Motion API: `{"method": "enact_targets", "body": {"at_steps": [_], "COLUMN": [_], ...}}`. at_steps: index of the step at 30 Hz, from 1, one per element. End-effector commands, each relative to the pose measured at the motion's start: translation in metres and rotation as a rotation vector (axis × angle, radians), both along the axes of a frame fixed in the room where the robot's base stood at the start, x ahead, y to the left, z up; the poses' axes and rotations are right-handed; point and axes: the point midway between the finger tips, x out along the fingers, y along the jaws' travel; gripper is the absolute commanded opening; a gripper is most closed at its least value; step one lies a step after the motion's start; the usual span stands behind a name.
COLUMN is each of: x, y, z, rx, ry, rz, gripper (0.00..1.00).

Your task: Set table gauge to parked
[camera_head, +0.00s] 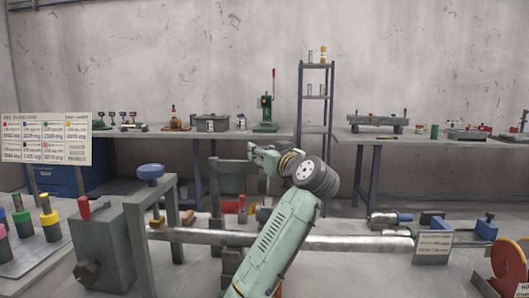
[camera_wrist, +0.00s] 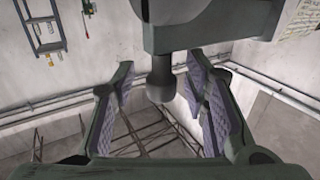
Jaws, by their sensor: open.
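A dark grey round-ended knob (camera_wrist: 160,85) on a short stem shows between the fingers in that view. The knob hangs in the picture from a large grey body (camera_wrist: 215,22); gaps show on both sides of it, and I see no finger closed on it. I cannot tell for sure which part is the table gauge, nor its setting.
A long grey shaft (camera_head: 340,243) runs across the near bench. A grey block with a red-handled lever (camera_head: 100,245) and a blue knob (camera_head: 151,172) stand at left. A sign board (camera_head: 45,138) is too small to read. A shelf rack (camera_head: 316,95) stands behind.

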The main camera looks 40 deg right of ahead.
Motion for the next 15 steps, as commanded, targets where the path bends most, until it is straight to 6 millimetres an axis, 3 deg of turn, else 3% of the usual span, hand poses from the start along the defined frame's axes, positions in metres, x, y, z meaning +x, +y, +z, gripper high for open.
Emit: {"method": "enact_targets", "body": {"at_steps": [5,15], "x": [-0.023,-0.089], "y": [0.006,0.029], "z": [0.0,0.0], "rx": [-0.002,-0.002], "ry": [0.0,-0.002], "rz": [-0.004,-0.005], "gripper": [0.41,0.41]}}
